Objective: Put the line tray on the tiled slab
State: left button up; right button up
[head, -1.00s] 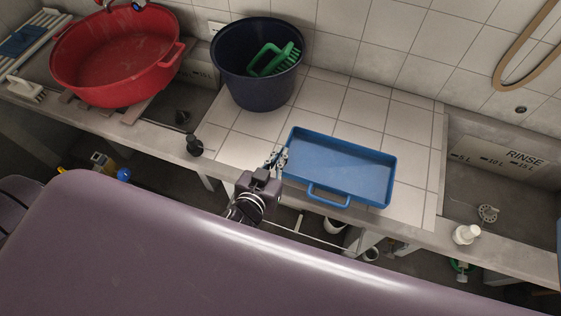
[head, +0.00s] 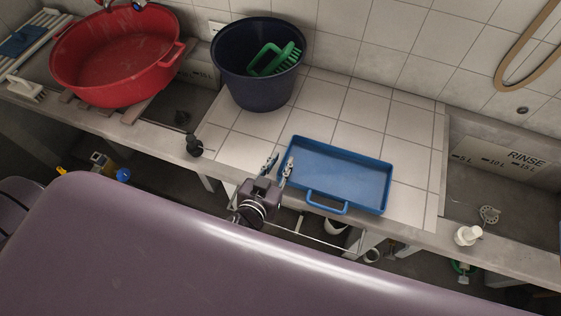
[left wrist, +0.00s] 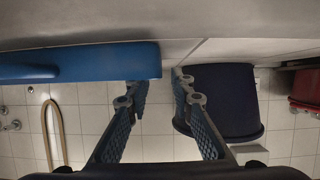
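The blue line tray (head: 340,175), shallow with a loop handle at its front, lies level on the tiled slab (head: 375,112), near the slab's front edge. My left gripper (head: 278,168) is open at the tray's left end, its fingers spread apart and nothing held between them. In the left wrist view, the open fingers (left wrist: 160,95) show with a clear gap, and the tray (left wrist: 105,62) is at the upper left, partly behind one finger. My right gripper is not in view.
A red tub (head: 115,60) is further left. The rinse basin (head: 490,190) and a white bottle (head: 467,236) are on the right. Bare tiles lie behind the tray.

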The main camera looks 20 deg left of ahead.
pick_arm(q)
jog(key=b+v, duration=0.2)
jog(key=v, duration=1)
jog(key=shift+s, duration=0.1)
dwell(0.4)
